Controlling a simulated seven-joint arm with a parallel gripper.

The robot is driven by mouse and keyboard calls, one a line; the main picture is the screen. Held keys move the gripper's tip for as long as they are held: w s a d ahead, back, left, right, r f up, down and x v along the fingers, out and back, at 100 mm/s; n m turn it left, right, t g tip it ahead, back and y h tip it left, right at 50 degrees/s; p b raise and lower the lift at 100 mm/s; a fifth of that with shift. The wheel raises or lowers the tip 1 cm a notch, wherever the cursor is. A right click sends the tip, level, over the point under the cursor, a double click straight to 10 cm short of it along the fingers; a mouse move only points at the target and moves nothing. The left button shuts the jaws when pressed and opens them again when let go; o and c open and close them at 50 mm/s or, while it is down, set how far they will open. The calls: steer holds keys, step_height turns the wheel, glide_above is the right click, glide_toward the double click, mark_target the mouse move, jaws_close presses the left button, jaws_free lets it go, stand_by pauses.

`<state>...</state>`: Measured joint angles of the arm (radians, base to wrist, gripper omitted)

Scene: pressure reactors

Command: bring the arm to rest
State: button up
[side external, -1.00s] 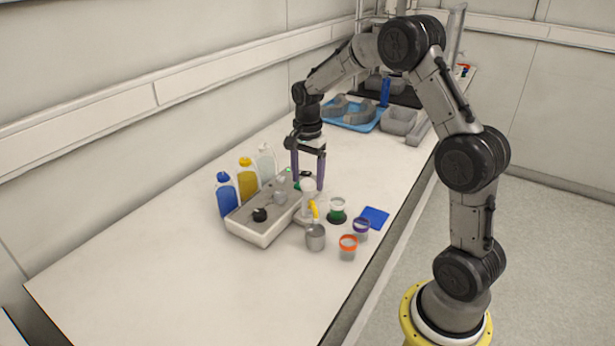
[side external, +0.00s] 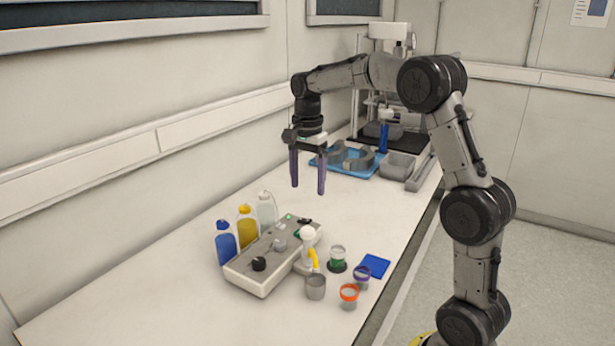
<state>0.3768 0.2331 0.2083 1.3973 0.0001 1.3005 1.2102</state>
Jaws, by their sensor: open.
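My gripper (side external: 308,189) is open and empty, with its two purple fingers pointing down. It hangs in the air above the bench, higher than the grey device (side external: 258,284) in the picture and clear of it. My arm reaches over from the right, with its links bent above the bench. Nothing is between the fingers, and they touch nothing that I can see.
Blue, yellow and clear bottles (side external: 246,228) stand behind the device. A metal cup (side external: 315,287), an orange-rimmed jar (side external: 348,296), a purple-rimmed jar (side external: 361,279), a green-filled jar (side external: 337,257) and a blue pad (side external: 375,266) are in front. A blue tray (side external: 324,162) lies farther back.

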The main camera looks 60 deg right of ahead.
steer(key=shift+r, duration=0.55)
steer(key=shift+a, duration=0.1)
steer(key=s+a+r+n+t, duration=0.3)
steer(key=s+a+r+n, duration=0.2)
steer(key=s+a+r, duration=0.5)
steer(key=s+a+f+n+t, duration=0.1)
steer(key=s+a+f+n, duration=0.2)
steer(key=s+f+n, duration=0.2)
steer(key=s+a+f+n+t, duration=0.1)
steer(key=s+a+f+n, duration=0.1)
steer(key=s+f+n, duration=0.3)
steer(key=s+n, duration=0.3)
steer(key=s, duration=0.1)
steer(key=shift+a+f+t, duration=0.2)
steer(key=shift+a+t, duration=0.1)
steer(key=shift+a, duration=0.1)
